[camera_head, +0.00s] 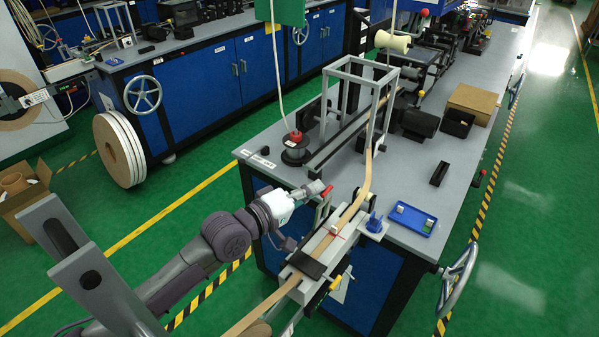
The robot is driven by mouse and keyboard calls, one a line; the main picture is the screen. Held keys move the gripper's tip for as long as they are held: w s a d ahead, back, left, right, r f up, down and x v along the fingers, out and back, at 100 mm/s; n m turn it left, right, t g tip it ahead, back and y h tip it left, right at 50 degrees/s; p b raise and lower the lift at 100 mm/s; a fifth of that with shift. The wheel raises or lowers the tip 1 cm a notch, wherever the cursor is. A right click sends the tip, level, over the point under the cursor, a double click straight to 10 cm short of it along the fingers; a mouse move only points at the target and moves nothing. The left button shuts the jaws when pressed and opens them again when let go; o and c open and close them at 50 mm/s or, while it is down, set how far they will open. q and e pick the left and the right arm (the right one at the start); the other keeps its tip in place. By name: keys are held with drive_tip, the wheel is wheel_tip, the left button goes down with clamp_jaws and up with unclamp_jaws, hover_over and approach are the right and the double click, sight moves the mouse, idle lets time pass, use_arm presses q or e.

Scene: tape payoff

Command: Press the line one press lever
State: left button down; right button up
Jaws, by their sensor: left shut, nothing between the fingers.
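A small red grip (327,190), which looks like the end of the press lever, shows at the left side of the tape press unit (322,250) on the near end of the bench. Most of the lever below it is hidden by my gripper and the unit. My left gripper (313,190) reaches in from the left, shut and empty, right beside the red grip. I cannot tell whether they touch. A tan tape (352,211) runs through the unit and up the bench. My right gripper is not in view.
The grey bench (415,205) carries a blue tray (411,219), a metal frame (377,100), a black spool (296,150) and a cardboard box (472,103). A handwheel (459,279) sticks out at the right.

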use_arm(q)
drive_tip(key=d+m+p, duration=0.1)
drive_tip(key=s+d+m+p, duration=0.1)
drive_tip(key=shift+s+r+y+p, duration=0.2)
drive_tip(key=shift+y+p, duration=0.1)
drive_tip(key=shift+p, duration=0.1)
drive_tip(key=shift+s+d+f+m+p, duration=0.2)
drive_tip(key=shift+d+f+m+p, duration=0.05)
drive_tip(key=shift+f+m+p, duration=0.05)
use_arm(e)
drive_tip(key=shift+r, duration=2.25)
